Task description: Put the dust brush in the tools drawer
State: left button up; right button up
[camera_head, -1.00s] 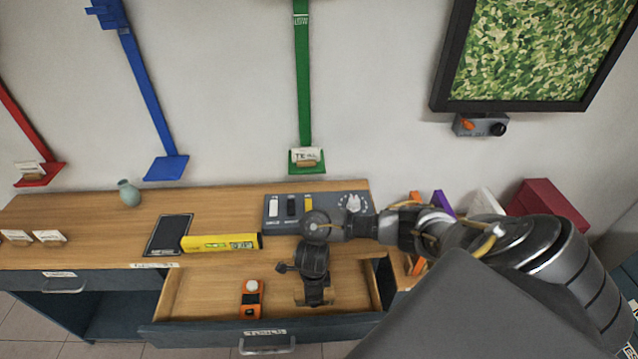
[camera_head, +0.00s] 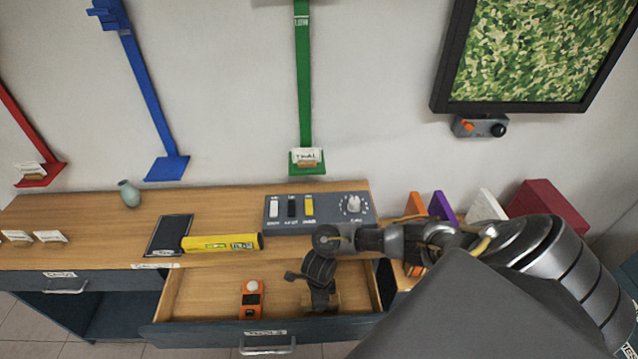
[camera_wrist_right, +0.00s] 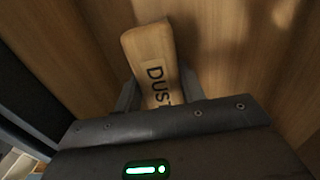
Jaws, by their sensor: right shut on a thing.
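The drawer (camera_head: 205,290) is pulled open below the wooden desk top. My right gripper (camera_head: 322,300) reaches down into the right part of it. In the right wrist view, my right gripper (camera_wrist_right: 160,100) is shut on the dust brush (camera_wrist_right: 150,48), whose pale wooden handle reads "DUST". The brush is over the drawer's wooden floor; I cannot tell whether it touches it. In the head view the brush is mostly hidden by the gripper. My left gripper is not in view.
An orange device (camera_head: 251,299) with a white dome lies in the drawer, left of my right gripper. The drawer's left part is clear.

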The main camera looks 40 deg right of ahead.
jog(key=o, duration=0.9)
jog(key=shift+f, duration=0.1)
jog(key=shift+o, duration=0.2)
jog(key=shift+r, duration=0.2)
notch_tip(320, 180, up, 12)
jog(key=p, duration=0.3)
